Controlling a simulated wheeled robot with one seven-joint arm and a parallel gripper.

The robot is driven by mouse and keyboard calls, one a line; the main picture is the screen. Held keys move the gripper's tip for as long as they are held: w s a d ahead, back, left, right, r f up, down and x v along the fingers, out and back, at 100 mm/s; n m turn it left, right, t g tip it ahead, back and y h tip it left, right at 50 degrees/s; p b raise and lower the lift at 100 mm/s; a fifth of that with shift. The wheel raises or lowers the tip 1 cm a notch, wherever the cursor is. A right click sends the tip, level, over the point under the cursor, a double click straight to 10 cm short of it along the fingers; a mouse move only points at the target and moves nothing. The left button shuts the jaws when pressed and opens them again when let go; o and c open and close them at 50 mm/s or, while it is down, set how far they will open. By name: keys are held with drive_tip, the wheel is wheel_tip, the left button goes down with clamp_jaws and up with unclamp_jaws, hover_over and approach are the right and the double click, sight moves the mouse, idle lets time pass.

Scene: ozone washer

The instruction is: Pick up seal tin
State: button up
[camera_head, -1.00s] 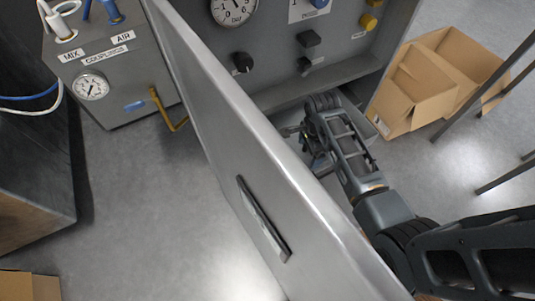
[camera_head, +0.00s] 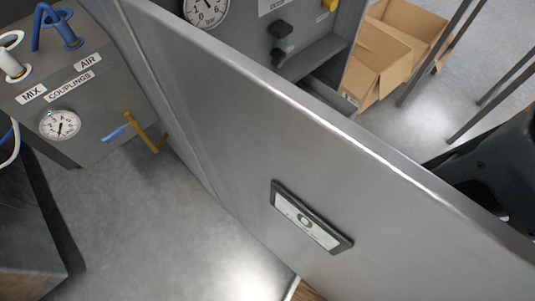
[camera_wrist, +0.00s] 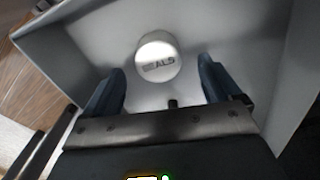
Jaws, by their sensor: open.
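In the wrist view the seal tin (camera_wrist: 158,63) is a round white tin with dark lettering that reads in part "ALS". It sits on the pale floor of a walled tray or drawer (camera_wrist: 55,52). My gripper (camera_wrist: 162,82) is open, with one dark finger to each side and the tin just ahead, between and beyond the fingertips. I see no contact between finger and tin. In the head view the tin and my gripper are hidden; a grey metal panel (camera_head: 235,125) fills the middle.
The panel has a dark-framed label (camera_head: 310,218). A grey couplings box (camera_head: 95,95) with a gauge and a yellow handle (camera_head: 146,132) stands at left. Cardboard boxes (camera_head: 385,50) lie at upper right, near thin dark legs (camera_head: 435,50). Tray walls stand close around my gripper.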

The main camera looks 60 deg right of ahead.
wheel_tip(320, 180, down, 4)
drive_tip(key=shift+f+b, duration=0.15)
drive_tip(key=shift+b, duration=0.35)
drive_tip(key=c, duration=1.2)
drive_tip(key=shift+o, duration=0.2)
